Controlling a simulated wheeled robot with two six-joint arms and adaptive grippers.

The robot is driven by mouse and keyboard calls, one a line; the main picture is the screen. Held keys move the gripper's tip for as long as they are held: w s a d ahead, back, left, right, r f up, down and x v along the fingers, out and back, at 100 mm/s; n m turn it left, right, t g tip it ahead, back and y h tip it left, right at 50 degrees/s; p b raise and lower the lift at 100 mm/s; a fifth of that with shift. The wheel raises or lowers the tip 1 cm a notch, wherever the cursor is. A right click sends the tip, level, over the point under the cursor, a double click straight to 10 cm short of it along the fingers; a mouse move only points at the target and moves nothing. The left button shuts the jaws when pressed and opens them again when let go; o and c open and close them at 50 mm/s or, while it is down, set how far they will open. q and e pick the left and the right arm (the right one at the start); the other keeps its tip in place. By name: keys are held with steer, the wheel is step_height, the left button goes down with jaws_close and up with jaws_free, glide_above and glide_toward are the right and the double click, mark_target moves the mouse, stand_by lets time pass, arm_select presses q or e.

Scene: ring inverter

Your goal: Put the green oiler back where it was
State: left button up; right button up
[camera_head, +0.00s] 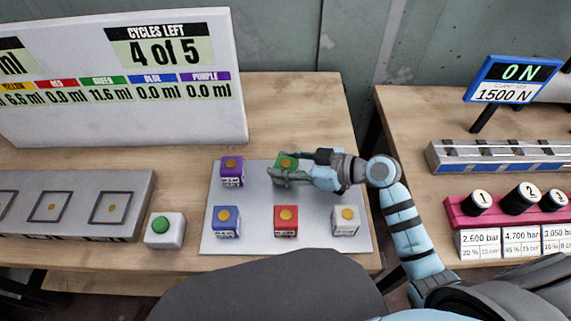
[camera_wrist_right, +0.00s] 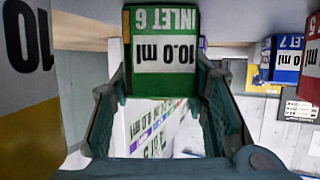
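The green oiler (camera_head: 286,162) is in the back row of the light grey plate (camera_head: 258,207), in the middle column. Its lower part is hidden by my fingers, so I cannot tell whether it rests on the plate. My right gripper (camera_head: 291,173) reaches it from the right. In the right wrist view the green oiler (camera_wrist_right: 161,50), labelled INLET 6 and 10.0 ml, appears upside down between the two fingertips (camera_wrist_right: 161,84), with no clear gap at either side. My left gripper is not in view.
The purple oiler (camera_head: 232,174) stands left of the green one. Blue (camera_head: 227,222), red (camera_head: 286,222) and whitish (camera_head: 345,223) oilers form the front row. A green button box (camera_head: 165,231) and a grey fixture (camera_head: 73,206) lie left, a display board (camera_head: 120,75) behind.

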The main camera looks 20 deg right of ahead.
steer(key=o, duration=0.4)
steer(key=shift+r+p, duration=0.25)
steer(key=shift+p, duration=0.05)
steer(key=v, duration=1.2)
steer(key=shift+d, duration=0.1)
